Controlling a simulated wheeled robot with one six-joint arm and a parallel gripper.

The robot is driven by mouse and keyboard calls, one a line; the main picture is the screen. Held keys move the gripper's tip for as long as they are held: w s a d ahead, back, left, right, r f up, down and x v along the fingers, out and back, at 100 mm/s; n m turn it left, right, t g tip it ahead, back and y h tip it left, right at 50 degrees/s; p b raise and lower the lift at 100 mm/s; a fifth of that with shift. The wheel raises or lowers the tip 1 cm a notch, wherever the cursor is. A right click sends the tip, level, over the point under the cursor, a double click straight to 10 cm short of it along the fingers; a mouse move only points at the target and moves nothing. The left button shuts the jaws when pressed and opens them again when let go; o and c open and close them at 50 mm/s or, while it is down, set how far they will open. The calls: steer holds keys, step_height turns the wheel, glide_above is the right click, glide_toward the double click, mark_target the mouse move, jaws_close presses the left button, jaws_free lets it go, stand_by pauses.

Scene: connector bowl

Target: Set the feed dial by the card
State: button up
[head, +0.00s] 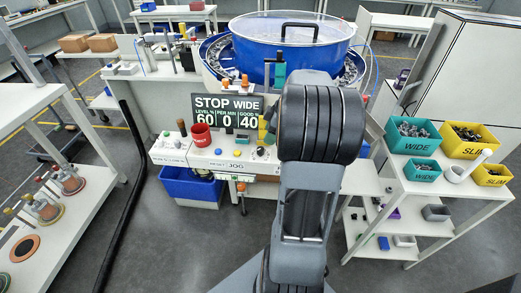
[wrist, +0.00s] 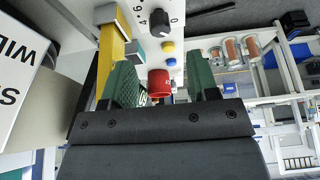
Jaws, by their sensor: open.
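The black feed dial (wrist: 160,22) is at the top of the wrist view, on a white panel with printed numbers around it. It stands beyond my fingertips and apart from them; its exact setting is hard to read. My gripper (wrist: 160,75) is open, with its two green fingers apart and nothing held. A white card or sign (wrist: 18,70) with large black letters, partly cut off, is at the left edge of the wrist view. In the head view my arm hides the gripper's tips and part of the panel. A dark display (head: 227,112) reads STOP, WIDE, 60, 0, 40.
A yellow post (wrist: 112,48) is close to my left finger. Yellow (wrist: 167,46) and blue (wrist: 169,62) buttons lie near the dial. The lidded blue bowl (head: 255,65) is behind. Green (head: 413,146) and yellow (head: 462,151) bins stand right.

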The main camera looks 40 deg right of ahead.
mark_target(261, 149)
steer(key=x, duration=0.8)
steer(key=shift+w+f, duration=0.1)
steer(key=shift+f, duration=0.3)
steer(key=shift+c, duration=0.2)
steer(key=c, duration=0.9)
